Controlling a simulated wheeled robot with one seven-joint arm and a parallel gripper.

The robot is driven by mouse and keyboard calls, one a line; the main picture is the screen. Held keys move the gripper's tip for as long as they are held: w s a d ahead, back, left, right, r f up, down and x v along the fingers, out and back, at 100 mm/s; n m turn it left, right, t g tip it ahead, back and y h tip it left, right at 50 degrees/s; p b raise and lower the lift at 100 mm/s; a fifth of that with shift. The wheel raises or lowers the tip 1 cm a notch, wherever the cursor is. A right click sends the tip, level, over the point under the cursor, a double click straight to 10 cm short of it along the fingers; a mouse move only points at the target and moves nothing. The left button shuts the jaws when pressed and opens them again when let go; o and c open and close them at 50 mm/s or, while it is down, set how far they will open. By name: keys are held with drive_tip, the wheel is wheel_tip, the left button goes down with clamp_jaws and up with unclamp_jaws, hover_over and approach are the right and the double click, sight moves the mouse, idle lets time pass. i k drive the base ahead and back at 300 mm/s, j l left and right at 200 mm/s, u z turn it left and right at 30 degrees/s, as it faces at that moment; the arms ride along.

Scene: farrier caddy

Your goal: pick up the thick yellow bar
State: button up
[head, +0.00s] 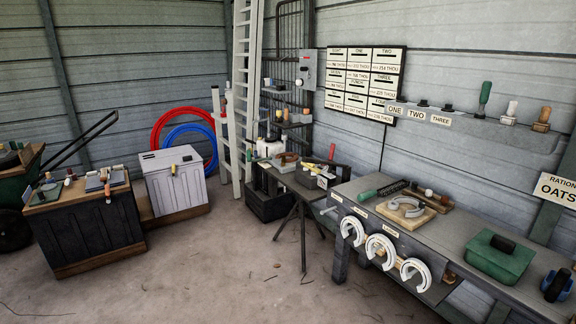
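A small yellow piece (323,182) shows among the tools on the dark stand (297,181) near the middle of the picture. It is too small to tell whether it is the thick yellow bar, and nearby tools partly crowd it. No other clearly yellow bar stands out. My gripper is not in view.
A grey workbench (460,241) with horseshoes on its front runs along the right wall. A green box (497,257) sits on it. A black cabinet (85,226) with a tool-covered top and a white chest (174,181) stand left. A ladder (243,90) leans behind. The concrete floor (200,275) is largely open.

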sight(311, 167)
drive_tip(key=i+u, duration=0.2)
drive_tip(key=i, duration=1.85)
drive_tip(key=i+u, duration=0.2)
drive_tip(key=i, duration=0.25)
drive_tip(key=i+l+u, duration=0.2)
drive_tip(key=i, duration=0.25)
drive_tip(key=i+l+u, duration=0.2)
drive_tip(key=i, duration=0.3)
drive_tip(key=i+l+u, duration=0.15)
drive_tip(key=i+l, duration=0.15)
drive_tip(key=i, duration=0.1)
